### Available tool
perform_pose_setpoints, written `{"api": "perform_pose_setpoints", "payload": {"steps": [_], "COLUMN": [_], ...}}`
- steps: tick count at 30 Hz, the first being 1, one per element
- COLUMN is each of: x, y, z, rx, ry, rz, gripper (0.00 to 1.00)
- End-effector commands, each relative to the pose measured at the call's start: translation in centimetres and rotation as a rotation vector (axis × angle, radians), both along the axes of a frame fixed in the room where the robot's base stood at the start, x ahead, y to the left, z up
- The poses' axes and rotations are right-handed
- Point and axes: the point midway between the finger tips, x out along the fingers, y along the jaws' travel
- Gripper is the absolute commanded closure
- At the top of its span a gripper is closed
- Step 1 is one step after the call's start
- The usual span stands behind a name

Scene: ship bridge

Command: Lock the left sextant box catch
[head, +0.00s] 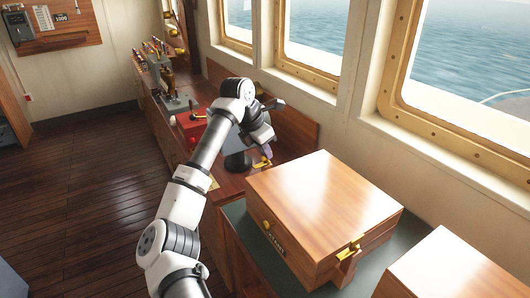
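The sextant box (325,195) is a closed, polished wooden box in the head view, standing on a green-topped surface at lower right. A small brass left catch (266,225) shows on its front left, beside a dark label plate (273,241). A brass right catch (349,249) sits near the front right corner and sticks out from the box. I cannot tell whether the left catch is locked. My gripper (265,150) hangs beyond the box's far left corner, over the console, apart from both catches. Its fingers are too small and partly hidden to read.
A second wooden box (445,272) stands at the lower right corner, close to the sextant box. A console (180,110) with a red box (190,122) and levers runs along the windows. The wooden floor (90,190) at left is clear.

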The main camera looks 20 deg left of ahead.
Motion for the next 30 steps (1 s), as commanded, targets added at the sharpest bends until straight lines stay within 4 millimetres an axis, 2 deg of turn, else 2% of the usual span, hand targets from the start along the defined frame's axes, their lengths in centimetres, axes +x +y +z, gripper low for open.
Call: {"api": "perform_pose_setpoints", "payload": {"steps": [30], "x": [-0.11], "y": [-0.5], "z": [-0.3], "rx": [0.005], "ry": [-0.005], "rz": [0.916], "gripper": [1.0]}}
